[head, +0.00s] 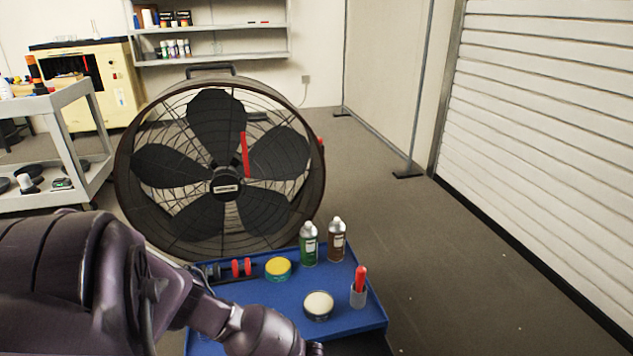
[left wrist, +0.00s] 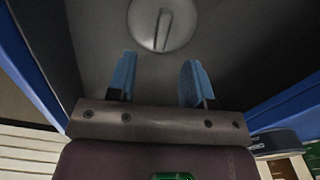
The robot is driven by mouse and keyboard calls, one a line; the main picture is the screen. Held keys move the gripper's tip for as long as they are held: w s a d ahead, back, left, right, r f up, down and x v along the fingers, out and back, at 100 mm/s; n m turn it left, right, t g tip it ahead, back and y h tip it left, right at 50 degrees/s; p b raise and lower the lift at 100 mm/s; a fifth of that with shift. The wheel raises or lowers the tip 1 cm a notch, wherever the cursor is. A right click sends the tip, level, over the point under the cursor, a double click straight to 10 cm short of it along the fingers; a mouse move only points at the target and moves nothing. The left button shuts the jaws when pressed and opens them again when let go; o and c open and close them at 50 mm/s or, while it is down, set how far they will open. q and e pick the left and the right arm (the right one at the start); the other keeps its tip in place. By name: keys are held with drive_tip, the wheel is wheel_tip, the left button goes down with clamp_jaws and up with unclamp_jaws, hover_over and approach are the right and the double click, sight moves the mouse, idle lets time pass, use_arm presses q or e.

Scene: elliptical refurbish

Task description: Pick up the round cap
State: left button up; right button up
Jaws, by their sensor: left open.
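A round grey cap (left wrist: 162,24) with a raised bar across its middle shows at the top of the left wrist view, on a dark surface. Part of its upper rim is cut off by the frame edge. My left gripper (left wrist: 158,72) has its two blue fingers spread apart with nothing between them. The cap lies beyond the fingertips, roughly in line with the gap, and apart from them. In the head view my left arm reaches to the bottom middle, and its fingers are not visible. I cannot make out this cap there. My right gripper is not in view.
A blue tray top (head: 345,327) carries a yellow-topped tin (head: 278,268), a white-topped tin (head: 318,305), a green bottle (head: 308,245), a brown bottle (head: 336,242) and a cup with a red-handled tool (head: 358,294). A large fan (head: 218,165) stands behind. Floor at right is clear.

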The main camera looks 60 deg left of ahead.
use_arm(q)
drive_tip(key=shift+s+f, duration=0.1)
drive_tip(key=shift+f, duration=0.8)
drive_tip(key=f+b, duration=0.1)
drive_tip(key=f, duration=0.1)
drive_tip(key=f+b, duration=0.1)
drive_tip(key=f, duration=0.1)
drive_tip(key=shift+s+a+b, duration=0.1)
drive_tip(key=shift+s+b, duration=0.1)
drive_tip(key=shift+b, duration=0.2)
drive_tip(key=shift+w+f, duration=0.15)
drive_tip(key=shift+f, duration=0.2)
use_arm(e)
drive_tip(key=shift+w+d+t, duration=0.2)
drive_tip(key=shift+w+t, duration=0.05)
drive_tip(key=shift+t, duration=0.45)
use_arm(q)
drive_tip(key=shift+w+r, duration=0.1)
drive_tip(key=shift+c, duration=0.3)
clamp_jaws()
drive_tip(key=shift+r, duration=0.1)
